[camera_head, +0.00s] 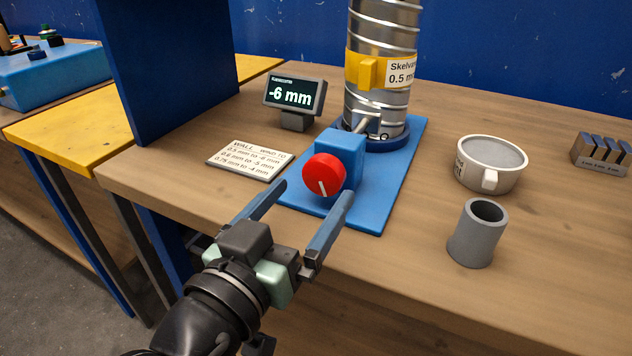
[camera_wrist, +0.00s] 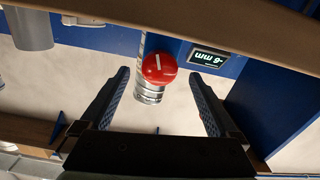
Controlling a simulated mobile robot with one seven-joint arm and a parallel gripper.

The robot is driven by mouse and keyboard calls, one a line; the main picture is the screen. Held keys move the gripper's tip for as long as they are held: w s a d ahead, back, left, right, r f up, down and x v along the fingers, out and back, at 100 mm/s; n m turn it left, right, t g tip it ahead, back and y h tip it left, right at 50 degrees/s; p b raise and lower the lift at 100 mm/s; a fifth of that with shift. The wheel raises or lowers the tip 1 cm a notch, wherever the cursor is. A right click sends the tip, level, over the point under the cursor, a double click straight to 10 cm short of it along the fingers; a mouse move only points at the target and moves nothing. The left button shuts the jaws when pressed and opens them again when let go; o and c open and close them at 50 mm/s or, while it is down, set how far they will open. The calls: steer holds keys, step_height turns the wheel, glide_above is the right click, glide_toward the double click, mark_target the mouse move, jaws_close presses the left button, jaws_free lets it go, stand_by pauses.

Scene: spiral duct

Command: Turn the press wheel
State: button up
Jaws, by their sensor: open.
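The red press wheel (camera_head: 323,174) sits on the front of a blue block (camera_head: 349,150) on a blue base plate (camera_head: 392,190). Its white mark points down, slightly right, in the head view. The wheel also shows in the wrist view (camera_wrist: 158,68). My gripper (camera_head: 313,192) is open and empty, its fingers reaching towards the wheel from the front. In the wrist view the wheel lies between the two fingertips (camera_wrist: 159,76), apart from both. A display (camera_head: 293,94) left of the block reads -6 mm.
A silver spiral duct (camera_head: 382,30) with a yellow label stands behind the block. A card (camera_head: 249,160) of wall sizes and mm values, small to read, lies left. A grey cup (camera_head: 477,233), a white mug (camera_head: 491,165) and a slotted block (camera_head: 601,153) stand right. A blue panel (camera_head: 170,60) rises left.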

steer(key=v, duration=0.9)
steer(key=shift+s, duration=0.15)
steer(key=w+d+r+n+t+y, duration=0.1)
steer(key=w+r+t+y, duration=0.25)
steer(key=r, duration=0.55)
steer(key=w+r+n+t+y, duration=0.2)
steer(key=r+t, duration=0.2)
steer(key=r, duration=0.5)
steer(key=s+d+r+n+t+y, duration=0.1)
steer(key=s+r+t+y, duration=0.15)
steer(key=r, duration=0.35)
steer(key=s+d+r+t+y, duration=0.1)
steer(key=s+d+r+t, duration=0.15)
steer(key=r, duration=0.25)
step_height(320, 180, up, 29)
steer(key=a+p, duration=0.1)
steer(key=p, duration=2.8)
steer(key=shift+s+a+f+n+g, duration=0.2)
steer(key=shift+s+f+n+g, duration=0.05)
steer(key=shift+s+n+g, duration=0.1)
